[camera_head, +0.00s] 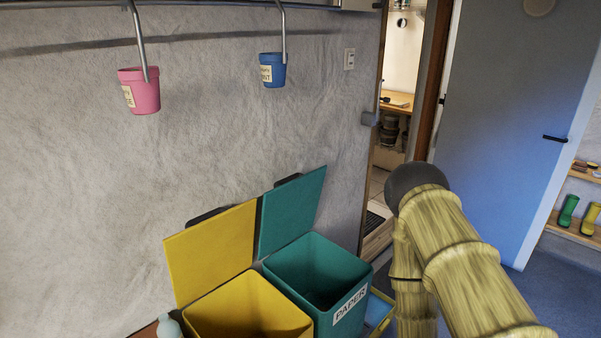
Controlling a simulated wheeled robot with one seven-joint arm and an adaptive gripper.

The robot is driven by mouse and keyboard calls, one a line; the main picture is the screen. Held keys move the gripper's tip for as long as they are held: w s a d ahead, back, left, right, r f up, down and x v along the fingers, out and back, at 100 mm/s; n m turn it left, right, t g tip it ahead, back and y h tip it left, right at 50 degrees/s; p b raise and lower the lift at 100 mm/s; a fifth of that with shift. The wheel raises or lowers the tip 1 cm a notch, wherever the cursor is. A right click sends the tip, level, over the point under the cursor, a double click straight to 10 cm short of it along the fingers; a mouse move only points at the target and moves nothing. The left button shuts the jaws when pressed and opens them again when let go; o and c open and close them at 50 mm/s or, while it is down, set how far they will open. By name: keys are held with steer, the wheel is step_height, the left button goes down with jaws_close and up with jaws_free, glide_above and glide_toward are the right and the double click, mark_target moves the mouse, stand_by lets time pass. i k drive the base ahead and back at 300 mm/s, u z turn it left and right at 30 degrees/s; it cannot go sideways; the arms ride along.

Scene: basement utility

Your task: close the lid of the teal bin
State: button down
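The teal bin (353,294) stands against the wall at the lower middle, with a "PAPER" label on its front. Its teal lid (292,212) is open, tilted up and leaning back toward the wall. The inside of the bin shows as dark and looks empty as far as I can see. My arm is at the right of the bin, its dark rounded joint to the right of the lid. My gripper does not show in this view.
A yellow bin (247,308) with its yellow lid (211,251) open stands left of the teal bin. Pink (140,91) and blue (272,70) buckets hang above. A doorway and a blue door (505,120) are at the right. A pale bottle (168,327) is at the lower left.

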mark_target(289, 209)
steer(key=z, duration=1.25)
steer(key=i, duration=0.7)
steer(key=u, duration=1.7)
